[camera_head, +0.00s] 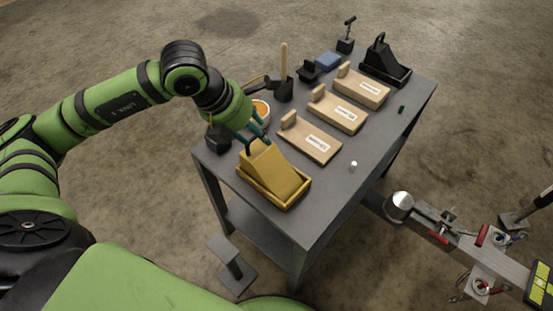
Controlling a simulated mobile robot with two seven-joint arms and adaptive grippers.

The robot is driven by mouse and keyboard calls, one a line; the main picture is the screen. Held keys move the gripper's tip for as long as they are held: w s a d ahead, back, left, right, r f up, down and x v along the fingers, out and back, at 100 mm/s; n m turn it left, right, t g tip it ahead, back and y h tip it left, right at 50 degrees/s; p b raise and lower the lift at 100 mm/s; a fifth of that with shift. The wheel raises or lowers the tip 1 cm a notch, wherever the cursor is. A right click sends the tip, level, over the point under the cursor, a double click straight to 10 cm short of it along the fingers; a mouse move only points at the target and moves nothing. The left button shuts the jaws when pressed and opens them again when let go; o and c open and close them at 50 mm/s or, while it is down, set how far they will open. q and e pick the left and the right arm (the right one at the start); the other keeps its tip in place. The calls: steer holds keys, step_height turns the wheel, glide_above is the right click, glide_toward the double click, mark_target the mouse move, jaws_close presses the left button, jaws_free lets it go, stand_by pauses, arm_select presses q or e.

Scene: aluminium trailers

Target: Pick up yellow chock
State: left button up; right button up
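The yellow chock (270,173) is a wedge sitting in a yellow tray (293,203) at the near left corner of the grey table. My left arm comes in from the left, and its gripper (255,143) points down at the chock's raised top end. The dark fingers are at the chock's top edge. Whether they are closed on it cannot be made out, as they are small and partly hidden by my wrist. My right gripper is not in view.
On the table (352,195) are several wooden blocks with labels (338,112), a black chock (383,58) in a tray at the far right, a blue item (328,60) and an orange-filled bowl (261,110). A trailer hitch (440,222) lies right of the table.

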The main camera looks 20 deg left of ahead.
mark_target(254, 136)
arm_select(q)
steer(key=shift+y, duration=0.8)
steer(key=w+f, duration=0.1)
steer(key=w+a+f, duration=0.1)
steer(key=f, duration=0.1)
steer(key=w+a+f, duration=0.1)
steer(key=f, duration=0.1)
steer(key=shift+p, duration=0.35)
steer(key=shift+w+f, duration=0.2)
steer(key=shift+f, duration=0.3)
steer(key=shift+d+r, duration=0.1)
jaws_close()
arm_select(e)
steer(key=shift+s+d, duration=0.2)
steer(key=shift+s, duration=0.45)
